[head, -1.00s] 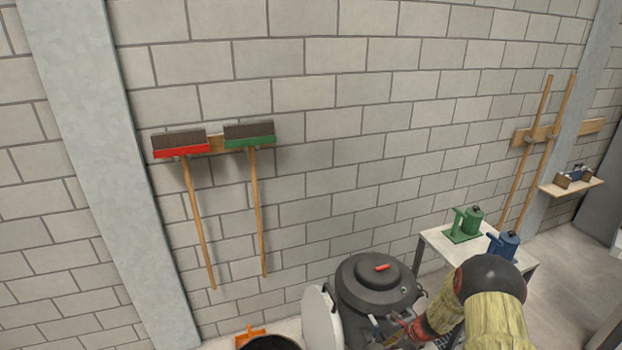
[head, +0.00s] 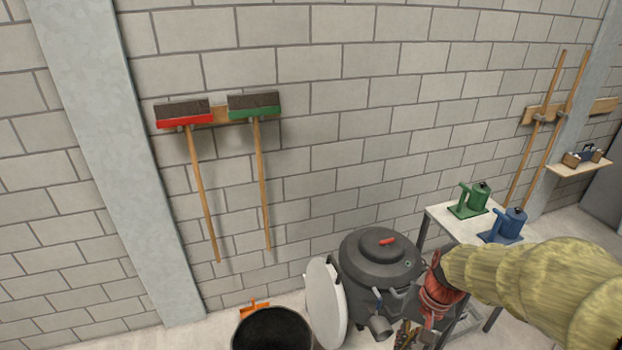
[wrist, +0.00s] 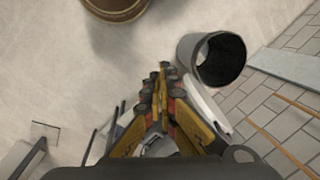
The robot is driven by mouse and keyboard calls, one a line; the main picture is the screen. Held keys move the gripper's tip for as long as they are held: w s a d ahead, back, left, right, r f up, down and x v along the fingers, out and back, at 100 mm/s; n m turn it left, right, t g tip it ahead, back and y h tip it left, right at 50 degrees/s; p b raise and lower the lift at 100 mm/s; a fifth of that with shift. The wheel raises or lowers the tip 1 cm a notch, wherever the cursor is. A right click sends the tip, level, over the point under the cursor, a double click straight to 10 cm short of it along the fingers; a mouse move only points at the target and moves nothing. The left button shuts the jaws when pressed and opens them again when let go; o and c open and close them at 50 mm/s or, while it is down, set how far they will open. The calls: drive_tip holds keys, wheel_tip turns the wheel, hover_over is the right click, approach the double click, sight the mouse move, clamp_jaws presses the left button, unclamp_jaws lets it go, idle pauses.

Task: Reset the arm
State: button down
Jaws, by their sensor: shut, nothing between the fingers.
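My gripper (wrist: 163,72) is shut and empty in the wrist view, its yellow and black fingers together above the pale floor. In the head view my arm, in a straw-coloured sleeve with a red wrist part, reaches in from the right. The gripper (head: 406,336) shows there only in part at the bottom edge, in front of the dark grey lidded drum (head: 377,268). I cannot tell whether it touches the drum.
A black bucket (head: 272,330) stands left of the drum's white round door (head: 326,303); the bucket (wrist: 212,58) is right of the fingertips in the wrist view. A table (head: 443,221) holds green (head: 472,200) and blue (head: 505,225) devices. Brooms hang on the wall.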

drive_tip(key=s+a+r+n+t+h+b, duration=0.2)
drive_tip(key=s+r+n+t+b, duration=0.2)
drive_tip(key=s+r, duration=0.7)
drive_tip(key=shift+r+n+t, duration=0.3)
drive_tip(key=shift+r+t, duration=0.4)
drive_tip(key=shift+w, duration=0.1)
